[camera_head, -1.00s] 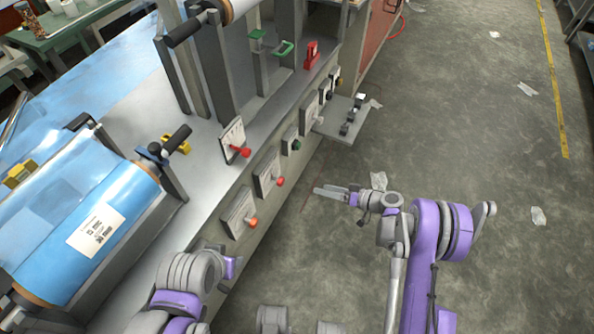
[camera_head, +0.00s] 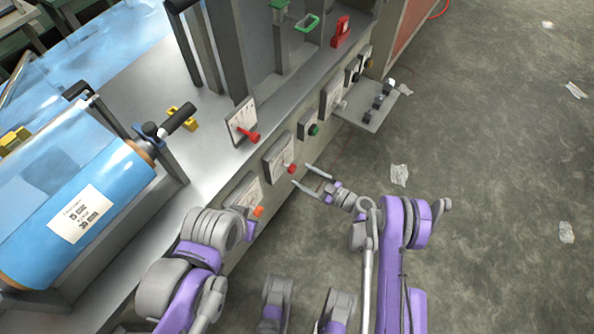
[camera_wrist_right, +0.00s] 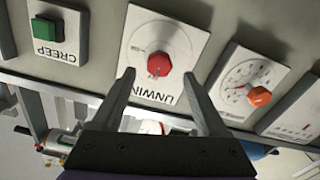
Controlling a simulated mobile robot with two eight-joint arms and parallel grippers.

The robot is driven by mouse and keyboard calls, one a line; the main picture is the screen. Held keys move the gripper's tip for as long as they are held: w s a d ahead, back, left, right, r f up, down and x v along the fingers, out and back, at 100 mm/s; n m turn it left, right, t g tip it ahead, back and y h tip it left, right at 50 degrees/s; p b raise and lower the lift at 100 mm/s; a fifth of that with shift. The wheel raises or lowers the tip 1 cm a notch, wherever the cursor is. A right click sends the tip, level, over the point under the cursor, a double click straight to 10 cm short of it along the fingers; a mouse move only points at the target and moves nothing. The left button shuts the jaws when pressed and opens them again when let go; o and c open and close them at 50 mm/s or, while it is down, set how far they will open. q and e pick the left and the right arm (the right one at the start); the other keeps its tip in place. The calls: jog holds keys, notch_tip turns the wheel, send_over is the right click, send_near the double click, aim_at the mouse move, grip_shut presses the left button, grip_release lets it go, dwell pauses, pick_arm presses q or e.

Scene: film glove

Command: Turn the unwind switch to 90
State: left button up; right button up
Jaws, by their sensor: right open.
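The unwind switch is a white dial plate (camera_head: 278,152) with a red knob (camera_head: 291,169) on the grey machine front. In the right wrist view its plate (camera_wrist_right: 190,38) appears upside down, with the red knob (camera_wrist_right: 159,63) on a round dial. My right gripper (camera_head: 300,175) is open and empty in front of this knob. In the wrist view its two fingertips (camera_wrist_right: 158,75) lie either side of the knob's image; a gap seems to remain, and contact cannot be told. My left arm (camera_head: 205,250) is at the lower left; its gripper fingers are not visible.
A green creep button (camera_head: 314,130) and an orange-knobbed dial (camera_head: 258,211) flank the switch. Another red-handled dial (camera_head: 252,136) stands above on the machine. A small control shelf (camera_head: 372,112) juts out farther along. The floor (camera_head: 490,180) to the right is open, with scraps.

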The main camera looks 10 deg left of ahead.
aim_at(294, 170)
jog(key=shift+x, duration=1.8)
grip_shut()
